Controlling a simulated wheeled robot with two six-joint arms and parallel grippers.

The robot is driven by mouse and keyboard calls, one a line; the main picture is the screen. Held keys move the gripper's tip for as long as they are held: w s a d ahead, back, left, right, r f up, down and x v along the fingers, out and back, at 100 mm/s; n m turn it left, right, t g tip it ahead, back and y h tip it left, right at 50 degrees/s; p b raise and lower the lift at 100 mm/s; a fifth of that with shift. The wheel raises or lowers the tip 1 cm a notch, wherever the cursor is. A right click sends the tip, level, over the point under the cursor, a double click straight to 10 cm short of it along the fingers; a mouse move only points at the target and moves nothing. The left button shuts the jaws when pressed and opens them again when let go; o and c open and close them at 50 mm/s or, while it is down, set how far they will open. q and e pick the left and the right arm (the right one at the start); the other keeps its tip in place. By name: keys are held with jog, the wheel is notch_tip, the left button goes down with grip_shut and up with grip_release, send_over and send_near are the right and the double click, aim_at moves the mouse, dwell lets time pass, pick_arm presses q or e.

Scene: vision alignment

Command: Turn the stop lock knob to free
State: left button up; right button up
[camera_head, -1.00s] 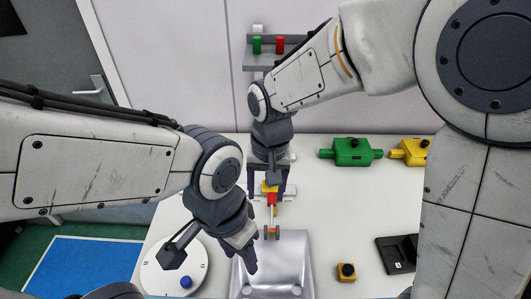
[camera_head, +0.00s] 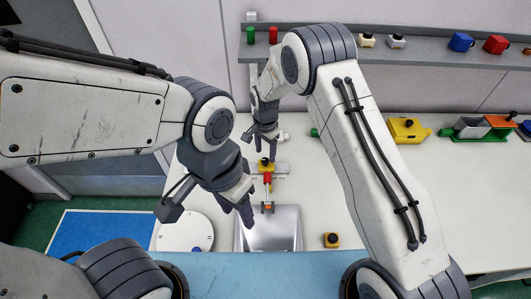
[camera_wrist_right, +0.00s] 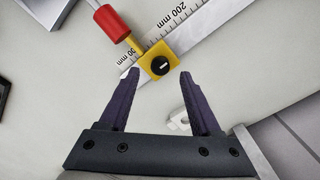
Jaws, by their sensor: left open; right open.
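The stop is a yellow block (camera_wrist_right: 159,58) with a round black lock knob (camera_wrist_right: 160,66) on top; a short white line marks the knob. It sits on a ruler (camera_wrist_right: 187,28) with millimetre marks. A red cylinder (camera_wrist_right: 110,22) on a rod adjoins the block. In the head view the yellow block (camera_head: 264,163) and red cylinder (camera_head: 267,178) lie just below my right gripper (camera_head: 265,150). In the right wrist view that gripper (camera_wrist_right: 155,78) is open and empty, its fingertips either side of the knob but short of it. My left gripper (camera_head: 235,208) is open and empty, lower left.
A metal tray (camera_head: 268,238) lies near the table's front edge, with a white round plate (camera_head: 180,233) left of it. A small yellow-black block (camera_head: 331,240) is to its right. A yellow box (camera_head: 407,130) stands farther right. A shelf (camera_head: 420,48) runs along the wall.

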aim_at(265, 159)
jog(key=shift+f+p, duration=0.35)
jog(key=shift+f, duration=1.15)
grip_shut()
